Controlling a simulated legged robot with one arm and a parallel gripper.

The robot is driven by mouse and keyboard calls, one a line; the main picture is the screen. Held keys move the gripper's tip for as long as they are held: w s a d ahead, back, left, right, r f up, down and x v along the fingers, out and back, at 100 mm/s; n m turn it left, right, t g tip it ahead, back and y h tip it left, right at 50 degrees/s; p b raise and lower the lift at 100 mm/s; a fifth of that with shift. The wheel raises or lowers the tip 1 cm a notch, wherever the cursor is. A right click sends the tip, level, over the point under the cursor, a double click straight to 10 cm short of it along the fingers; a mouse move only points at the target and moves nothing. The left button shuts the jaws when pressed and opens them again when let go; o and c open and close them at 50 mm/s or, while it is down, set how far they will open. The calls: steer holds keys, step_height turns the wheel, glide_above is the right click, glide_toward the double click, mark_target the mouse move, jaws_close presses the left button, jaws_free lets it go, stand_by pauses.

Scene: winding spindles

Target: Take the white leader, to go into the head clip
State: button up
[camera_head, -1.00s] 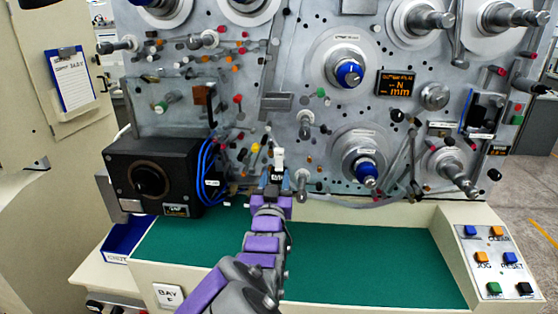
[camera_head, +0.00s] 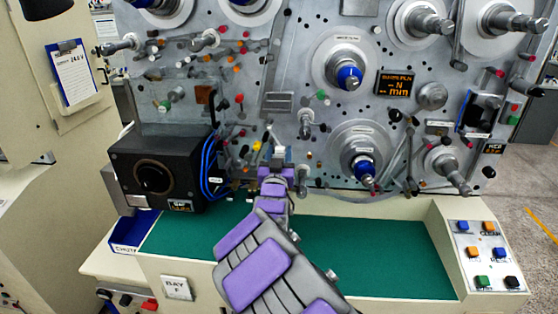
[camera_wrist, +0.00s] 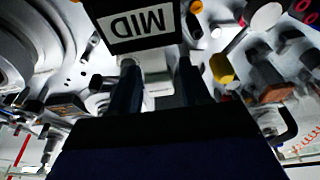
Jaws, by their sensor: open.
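My gripper (camera_head: 277,163) is at the machine face, low and left of centre, reaching up from the purple arm. In the wrist view its two dark fingers (camera_wrist: 157,78) are apart. A pale, whitish piece (camera_wrist: 154,62) shows between and just beyond them; it may be the white leader, but its shape is unclear. A black block with a white MID label (camera_wrist: 140,22) stands just past the fingertips and appears upside down there. In the head view a small white piece (camera_head: 279,150) shows just above the gripper. I cannot make out the head clip.
A black box (camera_head: 158,172) with blue cables (camera_head: 207,165) stands left of the gripper. Spindles with blue hubs (camera_head: 364,169) and several small coloured knobs stick out of the panel. The green shelf (camera_head: 370,255) below is clear. A button console (camera_head: 482,258) is at right.

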steer(key=shift+c, duration=0.4)
steer(key=c, duration=0.5)
steer(key=shift+r, duration=0.15)
steer(key=shift+r+p, duration=0.65)
steer(key=shift+r, duration=1.2)
